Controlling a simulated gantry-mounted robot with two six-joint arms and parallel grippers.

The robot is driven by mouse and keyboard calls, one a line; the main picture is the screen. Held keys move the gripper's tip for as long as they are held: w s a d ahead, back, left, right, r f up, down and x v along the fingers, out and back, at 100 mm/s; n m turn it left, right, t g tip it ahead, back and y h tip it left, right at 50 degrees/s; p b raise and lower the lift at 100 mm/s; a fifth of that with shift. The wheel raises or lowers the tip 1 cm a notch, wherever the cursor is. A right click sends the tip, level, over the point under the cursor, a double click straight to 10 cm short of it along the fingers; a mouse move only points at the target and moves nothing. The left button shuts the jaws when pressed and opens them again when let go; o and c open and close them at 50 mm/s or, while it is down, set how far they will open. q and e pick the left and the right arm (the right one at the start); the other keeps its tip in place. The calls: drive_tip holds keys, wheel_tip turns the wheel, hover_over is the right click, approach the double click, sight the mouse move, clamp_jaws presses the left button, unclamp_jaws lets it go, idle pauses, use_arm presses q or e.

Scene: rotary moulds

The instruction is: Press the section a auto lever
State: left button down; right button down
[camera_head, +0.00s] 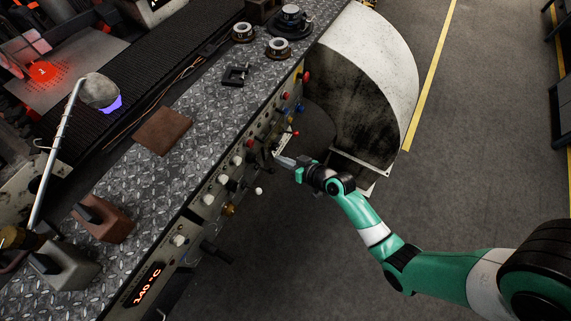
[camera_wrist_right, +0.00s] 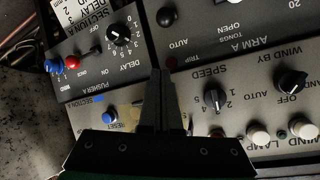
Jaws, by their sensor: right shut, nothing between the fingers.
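The control panel (camera_head: 232,170) runs along the front edge of the machine bench. My right gripper (camera_head: 277,157) is shut and empty, close to the panel's middle. In the right wrist view the shut fingers (camera_wrist_right: 160,78) point up the picture over the upside-down panel. A plate marked "SECTION" with a blue reset button (camera_wrist_right: 109,117) lies left of the fingers. The fingers cover what lies right of it, so I cannot single out the section A auto lever. A black round knob (camera_wrist_right: 167,17) near an "AUTO" label lies beyond the fingertips. I cannot tell whether the fingers touch anything. My left gripper is not in view.
Blue and red knobs (camera_wrist_right: 72,62) sit on the "PUSHER A" plate. A black speed dial (camera_wrist_right: 214,97) is right of the fingers. A white-ball lever (camera_head: 258,191) sticks out near my gripper. A large curved guard (camera_head: 365,75) stands behind it.

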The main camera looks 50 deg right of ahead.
drive_tip(key=w+f+b, duration=0.2)
drive_tip(key=f, duration=0.1)
drive_tip(key=w+a+f+b, duration=0.1)
drive_tip(key=f, duration=0.1)
drive_tip(key=shift+w+f+b, duration=0.1)
drive_tip(key=shift+f+b, duration=0.05)
drive_tip(key=shift+b, duration=0.15)
drive_tip(key=shift+s+a+f, duration=0.1)
drive_tip(key=shift+s, duration=0.15)
drive_tip(key=shift+w, duration=0.1)
drive_tip(key=shift+s+f, duration=0.25)
